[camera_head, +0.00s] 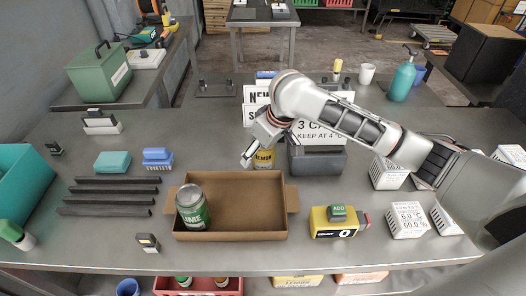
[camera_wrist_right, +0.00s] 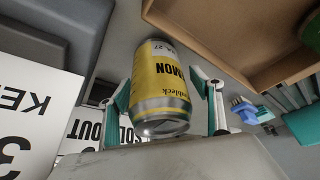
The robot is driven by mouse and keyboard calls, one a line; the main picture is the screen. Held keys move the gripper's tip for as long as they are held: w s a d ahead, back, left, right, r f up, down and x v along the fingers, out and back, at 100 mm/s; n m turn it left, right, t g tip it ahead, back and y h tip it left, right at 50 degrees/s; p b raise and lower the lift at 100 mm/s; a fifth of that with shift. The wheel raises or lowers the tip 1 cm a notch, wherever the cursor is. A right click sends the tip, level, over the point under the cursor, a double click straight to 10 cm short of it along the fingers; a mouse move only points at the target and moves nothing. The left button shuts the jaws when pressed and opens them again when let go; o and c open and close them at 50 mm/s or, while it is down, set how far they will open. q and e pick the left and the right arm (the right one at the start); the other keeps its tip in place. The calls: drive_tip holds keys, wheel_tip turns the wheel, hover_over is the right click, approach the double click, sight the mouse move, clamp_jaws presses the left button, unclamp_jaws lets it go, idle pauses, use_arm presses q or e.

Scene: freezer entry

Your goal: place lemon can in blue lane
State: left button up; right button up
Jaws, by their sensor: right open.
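The lemon can (camera_head: 264,160) is yellow with silver ends and stands on the table just behind the cardboard tray. It fills the middle of the right wrist view (camera_wrist_right: 160,85), with its LEMON label showing. My right gripper (camera_head: 256,150) is at the can from above and behind. Its teal-padded fingers (camera_wrist_right: 168,95) are open, one on each side of the can, with a small gap visible. The head view partly hides the can behind the gripper. I cannot make out a blue lane for certain. My left gripper is not in view.
The cardboard tray (camera_head: 245,236) holds a green lime can (camera_head: 192,207). A yellow device (camera_head: 333,222) lies right of it, and white boxes (camera_head: 407,220) stand further right. Signs and a dark box (camera_head: 316,160) crowd the gripper. Black bars (camera_head: 110,189) lie at left.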

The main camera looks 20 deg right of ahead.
drive_tip(key=shift+w+f, duration=0.15)
drive_tip(key=shift+f, duration=0.25)
drive_tip(key=shift+a, duration=0.1)
drive_tip(key=c, duration=1.6)
drive_tip(key=shift+o, duration=0.2)
drive_tip(key=shift+r, duration=0.2)
